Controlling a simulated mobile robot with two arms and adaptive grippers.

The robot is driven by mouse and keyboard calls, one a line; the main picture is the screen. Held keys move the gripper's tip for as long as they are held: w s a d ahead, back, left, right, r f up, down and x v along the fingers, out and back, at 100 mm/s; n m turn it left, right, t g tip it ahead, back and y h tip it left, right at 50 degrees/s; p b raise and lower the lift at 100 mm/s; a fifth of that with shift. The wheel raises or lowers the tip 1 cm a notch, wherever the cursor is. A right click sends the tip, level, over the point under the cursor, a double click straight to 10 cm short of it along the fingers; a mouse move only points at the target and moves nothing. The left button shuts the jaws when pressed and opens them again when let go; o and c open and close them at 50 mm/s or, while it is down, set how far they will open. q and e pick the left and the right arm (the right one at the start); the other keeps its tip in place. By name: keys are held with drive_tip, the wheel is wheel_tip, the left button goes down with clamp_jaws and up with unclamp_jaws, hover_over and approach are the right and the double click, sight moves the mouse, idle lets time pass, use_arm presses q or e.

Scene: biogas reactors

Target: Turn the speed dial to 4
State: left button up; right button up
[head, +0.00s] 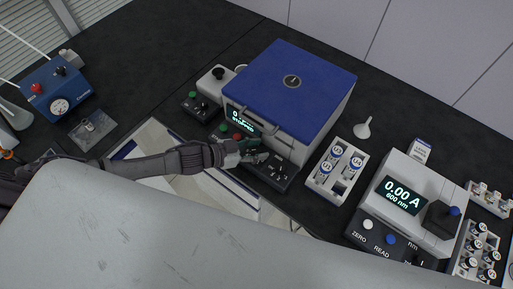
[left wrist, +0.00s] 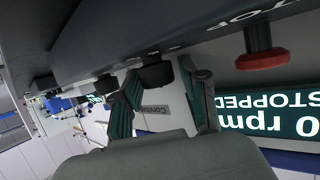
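The centrifuge-like machine with a blue lid (head: 290,80) stands mid-table, with a dark control panel (head: 266,174) along its front. Its display (left wrist: 285,120) reads 0 rpm STOPPED, upside down in the left wrist view. A dark round dial (left wrist: 156,74) and a second dark dial (left wrist: 104,85) project from the panel; I cannot read their labels or settings. My left gripper (head: 256,158) is at the panel. In the left wrist view its green-and-grey fingers (left wrist: 160,80) are apart, one on each side of the nearer dial; contact is not clear. My right gripper is not in view.
A red stop button (left wrist: 263,58) sits beside the dials, close to the fingers. A white rack with vials (head: 322,191) and a photometer with display (head: 403,194) stand to the right. A blue device (head: 57,91) stands at left.

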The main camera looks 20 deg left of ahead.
use_arm(q)
drive_tip(key=shift+s+a, duration=0.15)
drive_tip(key=shift+s, duration=0.05)
drive_tip(key=v, duration=1.1)
drive_tip(key=shift+a+r, duration=0.2)
drive_tip(key=shift+r, duration=0.05)
drive_tip(key=shift+s, duration=0.1)
